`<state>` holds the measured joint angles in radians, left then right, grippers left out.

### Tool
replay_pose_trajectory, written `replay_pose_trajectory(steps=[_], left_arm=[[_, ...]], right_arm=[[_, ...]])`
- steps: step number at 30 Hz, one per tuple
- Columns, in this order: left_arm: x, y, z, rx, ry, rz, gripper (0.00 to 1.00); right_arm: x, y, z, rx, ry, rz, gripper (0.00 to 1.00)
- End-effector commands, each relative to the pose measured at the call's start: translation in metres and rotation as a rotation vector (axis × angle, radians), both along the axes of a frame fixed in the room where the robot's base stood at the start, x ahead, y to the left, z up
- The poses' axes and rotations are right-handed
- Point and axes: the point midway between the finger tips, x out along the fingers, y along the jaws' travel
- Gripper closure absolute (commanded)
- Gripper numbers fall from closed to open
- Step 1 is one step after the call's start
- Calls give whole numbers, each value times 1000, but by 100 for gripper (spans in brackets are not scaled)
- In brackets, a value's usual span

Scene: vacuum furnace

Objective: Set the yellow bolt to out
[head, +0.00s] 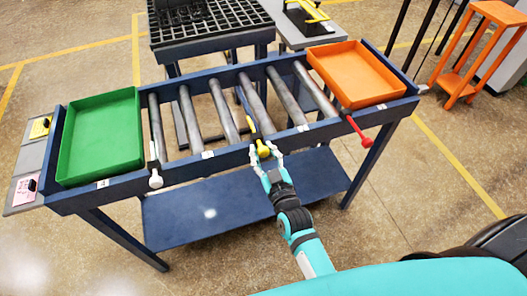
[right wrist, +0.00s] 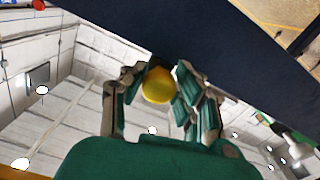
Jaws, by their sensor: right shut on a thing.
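The yellow bolt (head: 262,147) is at the front rail of the blue roller table, near its middle, with its round yellow knob at the near side. In the right wrist view the yellow knob (right wrist: 157,86) sits between the two fingers, under the dark blue rail. My right gripper (head: 267,157) is shut on the yellow bolt, fingers on either side of the knob; it also shows in the right wrist view (right wrist: 163,80). The bolt's far part is partly hidden by the rail and gripper. My left gripper is not in view.
A white bolt (head: 156,180) is on the front rail at left, a red bolt (head: 358,131) at right. A green tray (head: 73,140) and an orange tray (head: 394,98) sit at the table's ends. Several grey rollers (head: 187,120) lie between them. An orange stand (head: 458,80) is at far right.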

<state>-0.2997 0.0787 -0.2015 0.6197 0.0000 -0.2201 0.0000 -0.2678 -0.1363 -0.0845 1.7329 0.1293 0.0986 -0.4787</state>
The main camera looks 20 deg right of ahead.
Motion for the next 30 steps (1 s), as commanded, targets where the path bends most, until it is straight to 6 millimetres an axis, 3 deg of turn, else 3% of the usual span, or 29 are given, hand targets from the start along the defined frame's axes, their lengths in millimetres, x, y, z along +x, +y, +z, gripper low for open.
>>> replay_pose_trajectory(steps=[3, 11, 14, 21, 30], left_arm=[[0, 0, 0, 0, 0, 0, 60], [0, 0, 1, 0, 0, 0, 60], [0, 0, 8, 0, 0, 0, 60], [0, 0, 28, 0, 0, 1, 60], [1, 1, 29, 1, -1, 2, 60]], right_arm=[[0, 0, 0, 0, 0, 0, 100], [-1, 0, 0, 0, 0, 0, 100], [-13, -1, 2, -1, 3, 0, 100], [-62, -2, 1, -1, 6, 1, 100], [-75, -2, -1, 0, 1, 2, 100]])
